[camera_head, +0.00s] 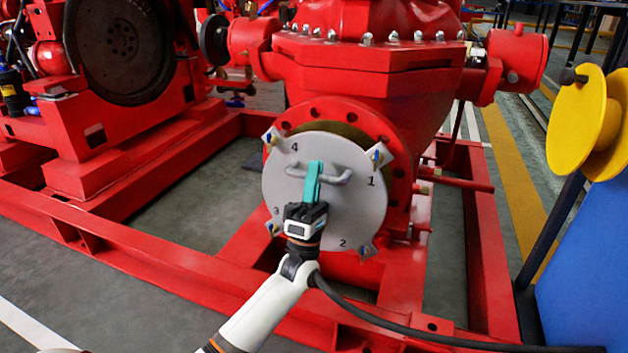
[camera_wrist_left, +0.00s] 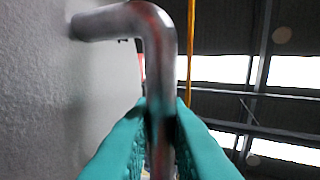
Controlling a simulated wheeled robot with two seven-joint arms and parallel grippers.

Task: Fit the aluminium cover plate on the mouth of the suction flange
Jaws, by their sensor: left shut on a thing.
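The aluminium cover plate (camera_head: 350,212) is a light grey disc with numbers at its edge and a bar handle (camera_head: 337,176). Several corner lugs with bolts show at its rim. My left gripper (camera_head: 314,176) is shut on the handle, whose bent metal bar runs between the teal fingers (camera_wrist_left: 158,135) in the left wrist view. The suction flange (camera_head: 390,128) is a red ring with holes on the pump. The plate stands roughly upright in front of it, set a little to the lower left. A dark olive strip of the mouth (camera_head: 352,132) shows above the plate. I cannot tell whether they touch. My right gripper is not in view.
The red base frame (camera_head: 130,262) surrounds the pump, with a rail in front. A red engine (camera_head: 60,120) stands at left. A yellow reel-like object (camera_head: 577,125) and a blue surface (camera_head: 590,265) are at right. A black cable (camera_head: 400,330) crosses the lower right.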

